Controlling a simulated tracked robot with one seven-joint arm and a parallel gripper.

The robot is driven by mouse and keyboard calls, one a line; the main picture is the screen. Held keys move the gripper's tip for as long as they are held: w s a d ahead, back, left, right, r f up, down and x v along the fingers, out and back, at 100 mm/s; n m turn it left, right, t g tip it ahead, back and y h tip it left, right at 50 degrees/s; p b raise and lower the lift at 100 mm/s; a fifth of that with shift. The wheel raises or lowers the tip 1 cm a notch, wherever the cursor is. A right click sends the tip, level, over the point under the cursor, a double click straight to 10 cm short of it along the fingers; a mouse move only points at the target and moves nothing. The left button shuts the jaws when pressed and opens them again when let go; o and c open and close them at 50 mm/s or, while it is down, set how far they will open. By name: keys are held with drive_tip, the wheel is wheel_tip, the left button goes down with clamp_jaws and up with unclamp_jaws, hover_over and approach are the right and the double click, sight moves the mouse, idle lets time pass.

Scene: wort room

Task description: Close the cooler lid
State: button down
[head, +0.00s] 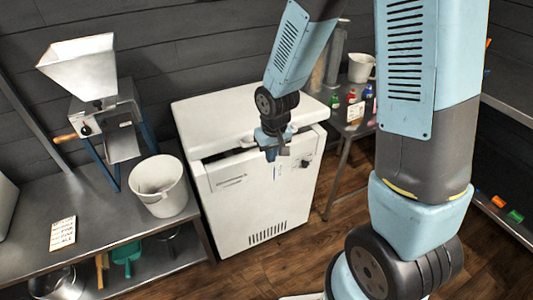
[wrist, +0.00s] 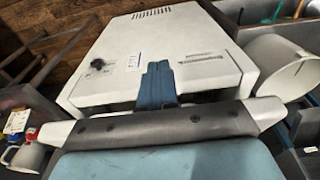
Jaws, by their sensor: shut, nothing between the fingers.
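The white cooler (head: 262,205) stands against the wall between the bench and a side table. Its lid (head: 215,112) lies low over the top, with a dark gap showing below the front edge, so it looks slightly ajar. My gripper (head: 272,152) is shut and empty at the middle of the lid's front edge, pointing down in front of the cooler. It hides part of that edge, and I cannot tell whether it touches. In the wrist view, the blue gripper fingers (wrist: 158,85) are together before the cooler's front panel (wrist: 165,50).
A metal bench (head: 110,225) at left holds a white bucket (head: 159,187) and a mill with a white hopper (head: 82,68). A side table at right carries small coloured bottles (head: 352,97) and a white jug (head: 361,68). Wooden floor is clear before the cooler.

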drive_tip(key=w+a+r, duration=0.2)
drive_tip(key=w+r, duration=0.2)
drive_tip(key=r, duration=0.3)
drive_tip(key=w+a+r, duration=0.3)
drive_tip(key=w+r, duration=0.1)
drive_tip(key=r, duration=0.3)
drive_tip(key=shift+g, duration=0.4)
drive_tip(key=f, duration=0.9)
drive_tip(key=w+f, duration=0.1)
drive_tip(key=f, duration=0.4)
